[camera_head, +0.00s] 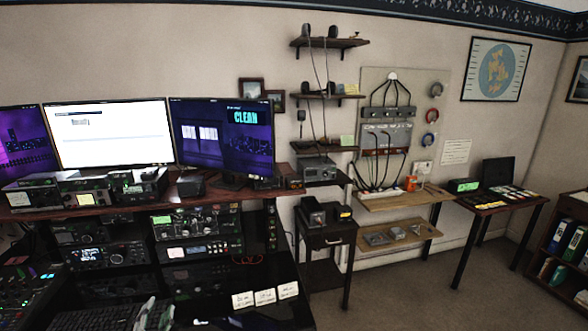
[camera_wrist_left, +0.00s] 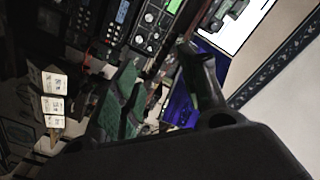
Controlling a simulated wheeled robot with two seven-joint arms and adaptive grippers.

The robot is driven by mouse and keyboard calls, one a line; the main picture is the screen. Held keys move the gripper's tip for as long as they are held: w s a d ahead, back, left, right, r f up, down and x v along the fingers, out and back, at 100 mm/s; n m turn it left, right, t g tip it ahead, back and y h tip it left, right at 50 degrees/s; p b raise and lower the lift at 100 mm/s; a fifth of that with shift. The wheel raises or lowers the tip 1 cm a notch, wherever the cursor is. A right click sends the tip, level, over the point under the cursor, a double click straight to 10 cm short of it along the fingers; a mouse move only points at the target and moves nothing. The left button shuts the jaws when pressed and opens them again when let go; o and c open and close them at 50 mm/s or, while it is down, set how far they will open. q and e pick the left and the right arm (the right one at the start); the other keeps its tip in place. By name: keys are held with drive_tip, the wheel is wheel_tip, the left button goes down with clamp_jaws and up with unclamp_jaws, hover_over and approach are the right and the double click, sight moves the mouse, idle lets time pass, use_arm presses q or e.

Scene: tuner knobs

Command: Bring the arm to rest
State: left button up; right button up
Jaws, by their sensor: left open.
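My left gripper (camera_head: 155,314) shows at the bottom edge of the head view, low over the dark desk beside the keyboard, partly cut off by the frame. It is open, and I see nothing held in it. In the left wrist view its dark body fills the bottom and dark finger parts reach up. The radios with knobs stand on the desk: an upper radio with a green display (camera_head: 195,220), a lower one (camera_head: 200,249) under it, and another radio (camera_head: 108,256) to the left. The gripper is apart from their fronts. My right gripper is in neither view.
Monitors (camera_head: 110,135) stand above the radios on a shelf. White note cards (camera_head: 265,297) stand at the desk's front right. A keyboard (camera_head: 95,318) lies at the bottom left. A small side table (camera_head: 328,236) is right of the desk, with open floor (camera_head: 400,290) beyond.

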use_arm(q)
drive_tip(key=shift+w+f+n, duration=0.1)
drive_tip(key=shift+n, duration=0.2)
drive_tip(key=s+d+f+n+g+h, duration=0.1)
drive_tip(key=s+d+f+n+g, duration=0.2)
drive_tip(key=f, duration=1)
drive_tip(key=s+d+f+g+h, duration=0.15)
drive_tip(key=s+f, duration=0.45)
drive_tip(key=f, duration=0.7)
drive_tip(key=s+d+f+n+g+h, duration=0.15)
drive_tip(key=s+d+f+g, duration=0.25)
drive_tip(key=f, duration=0.9)
drive_tip(key=s+d+f+g, duration=0.2)
drive_tip(key=s+d+f, duration=0.1)
drive_tip(key=s+f, duration=0.55)
drive_tip(key=s+d+f+g, duration=0.2)
drive_tip(key=s+f, duration=0.5)
drive_tip(key=s, duration=0.3)
drive_tip(key=s+a+f+m+g, duration=0.1)
drive_tip(key=s+f+g, duration=0.3)
drive_tip(key=s, duration=1.1)
drive_tip(key=shift+a+f, duration=0.5)
drive_tip(key=shift+f, duration=1.05)
